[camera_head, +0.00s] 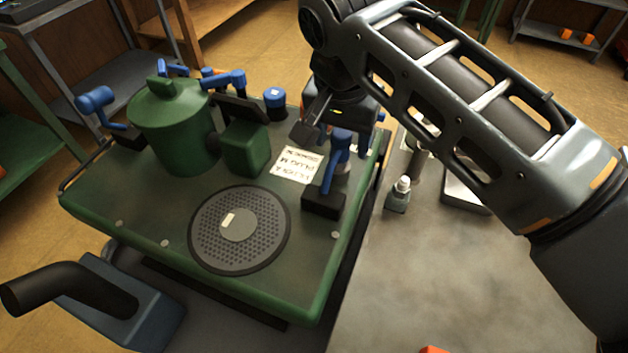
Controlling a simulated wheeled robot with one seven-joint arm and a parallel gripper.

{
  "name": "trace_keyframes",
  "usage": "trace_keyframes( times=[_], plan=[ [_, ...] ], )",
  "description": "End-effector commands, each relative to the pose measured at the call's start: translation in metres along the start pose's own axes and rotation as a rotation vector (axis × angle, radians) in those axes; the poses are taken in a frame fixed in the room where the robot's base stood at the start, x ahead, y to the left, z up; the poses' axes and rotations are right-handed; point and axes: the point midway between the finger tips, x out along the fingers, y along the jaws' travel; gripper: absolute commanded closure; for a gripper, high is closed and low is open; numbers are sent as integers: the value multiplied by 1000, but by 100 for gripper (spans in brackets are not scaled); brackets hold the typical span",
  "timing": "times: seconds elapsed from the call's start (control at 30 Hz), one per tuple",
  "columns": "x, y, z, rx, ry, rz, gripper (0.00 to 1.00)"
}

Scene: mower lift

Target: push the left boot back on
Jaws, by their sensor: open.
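The green mower deck (130,215) carries a green engine housing (172,130) and a smaller green box (245,147). A blue lever-like part on a black base (323,203) stands at the deck's right side. Another blue part with a rounded end (97,100) stands at the far left. I cannot tell which part is the left boot, or whether it is seated. My gripper (330,125) is open above the deck's back right, close behind the right blue part. I see nothing held. My arm and gripper hide what lies beneath them.
A round perforated grille (240,230) and a white label (297,163) lie on the deck. A blue-capped part (274,97) stands behind. A small bottle (398,197) and a pale box (466,190) sit on the grey bench (440,280), whose front is mostly clear.

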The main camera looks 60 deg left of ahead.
Motion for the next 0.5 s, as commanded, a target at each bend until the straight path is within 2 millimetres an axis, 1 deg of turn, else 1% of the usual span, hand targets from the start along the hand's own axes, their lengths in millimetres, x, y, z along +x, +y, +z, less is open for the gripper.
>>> trace_keyframes(
  times=[0.33,0.5],
  plan=[
    [-1,0,0,-1,0,0,36],
    [-12,0,-2,0,0,-1,36]
  ],
)
